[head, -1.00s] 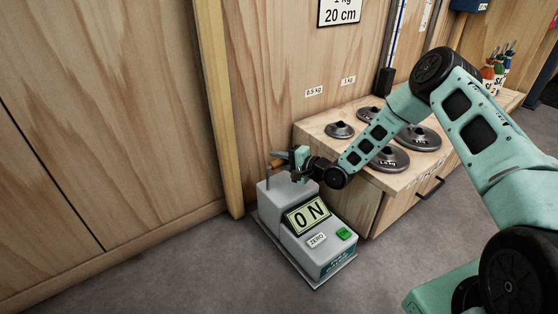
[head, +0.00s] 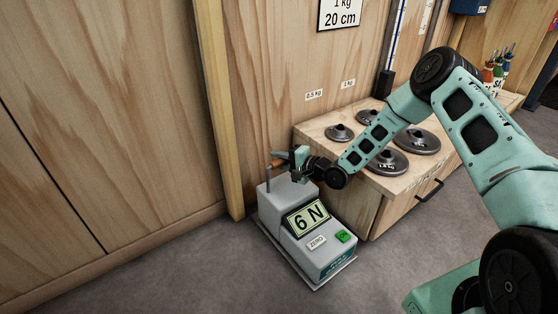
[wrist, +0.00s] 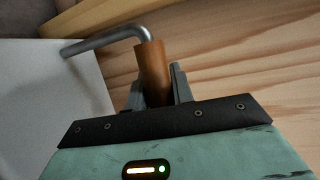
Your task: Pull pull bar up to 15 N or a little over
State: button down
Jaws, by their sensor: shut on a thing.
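The pull bar (head: 279,163) has an orange-brown grip on a bent grey metal rod, above the back of a grey force gauge box (head: 325,257). The gauge display (head: 307,216) reads 6 N. My gripper (head: 299,163) is shut on the bar's grip. In the wrist view the brown grip of the pull bar (wrist: 153,72) sits between the two fingers of my gripper (wrist: 158,88), and the rod bends away to the left. The part of the grip deep between the fingers is hidden.
A ZERO label (head: 317,242) and a green button (head: 346,236) are on the gauge's front. A wooden cabinet (head: 372,197) with several round weights (head: 387,161) stands right behind, under my arm. A wooden wall (head: 100,110) is behind and left. The floor in front is clear.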

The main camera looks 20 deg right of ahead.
jog(key=shift+r+p, duration=0.35)
jog(key=shift+r, duration=0.15)
jog(key=shift+d+f, duration=0.1)
jog(key=shift+f, duration=0.05)
dwell(0.4)
jog(key=shift+f+b, duration=0.75)
jog(key=shift+f, duration=0.25)
jog(key=c, duration=1.1)
grip_release()
jog(key=shift+r, duration=0.1)
